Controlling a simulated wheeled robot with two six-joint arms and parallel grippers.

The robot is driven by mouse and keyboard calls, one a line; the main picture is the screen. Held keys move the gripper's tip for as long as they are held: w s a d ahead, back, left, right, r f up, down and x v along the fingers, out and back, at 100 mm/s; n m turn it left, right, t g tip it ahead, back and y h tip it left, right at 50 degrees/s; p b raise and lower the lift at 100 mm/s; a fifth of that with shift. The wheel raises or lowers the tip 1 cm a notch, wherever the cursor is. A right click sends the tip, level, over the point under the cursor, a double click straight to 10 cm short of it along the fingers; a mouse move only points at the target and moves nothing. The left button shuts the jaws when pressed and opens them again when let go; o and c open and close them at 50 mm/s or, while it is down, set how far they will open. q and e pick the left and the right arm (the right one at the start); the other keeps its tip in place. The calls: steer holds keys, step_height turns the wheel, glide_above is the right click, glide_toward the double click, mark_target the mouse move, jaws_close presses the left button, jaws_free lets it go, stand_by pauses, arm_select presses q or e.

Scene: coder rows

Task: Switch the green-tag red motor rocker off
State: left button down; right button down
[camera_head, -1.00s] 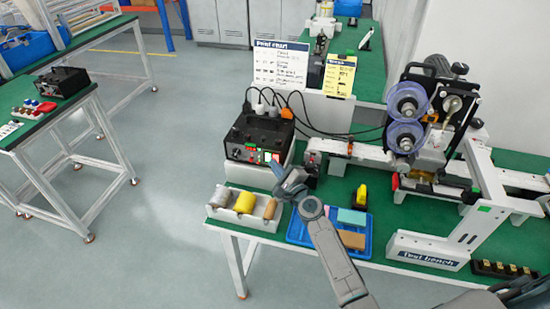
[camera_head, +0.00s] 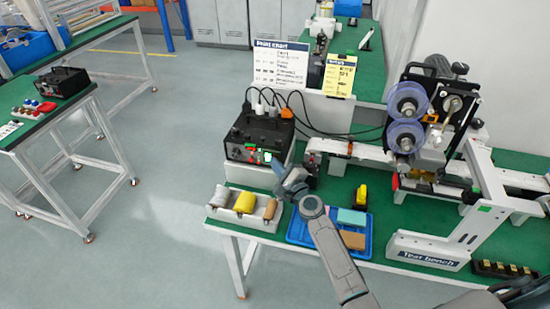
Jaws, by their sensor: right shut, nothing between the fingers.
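A black power box (camera_head: 256,137) stands on a white riser on the green bench, with plugs and cables on its top. The gripper hides part of the panel and riser. My left gripper is not in view.
A white tray (camera_head: 234,217) of rolls and a blue tray (camera_head: 297,236) with blocks lie below my right gripper. A machine with purple rollers (camera_head: 407,118) stands at right. A chart (camera_head: 279,64) and yellow sheet (camera_head: 340,76) stand behind. A second bench is at left.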

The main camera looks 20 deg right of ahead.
steer(key=shift+s+a+f, duration=0.1)
steer(key=shift+s+a, duration=0.3)
steer(key=shift+s, duration=0.2)
steer(key=shift+s+a+f, duration=0.2)
steer(key=shift+s+a, duration=0.5)
steer(key=shift+s, duration=0.35)
steer(key=shift+s+a+f, duration=0.2)
steer(key=shift+s+a, duration=0.5)
steer(key=shift+s, duration=0.3)
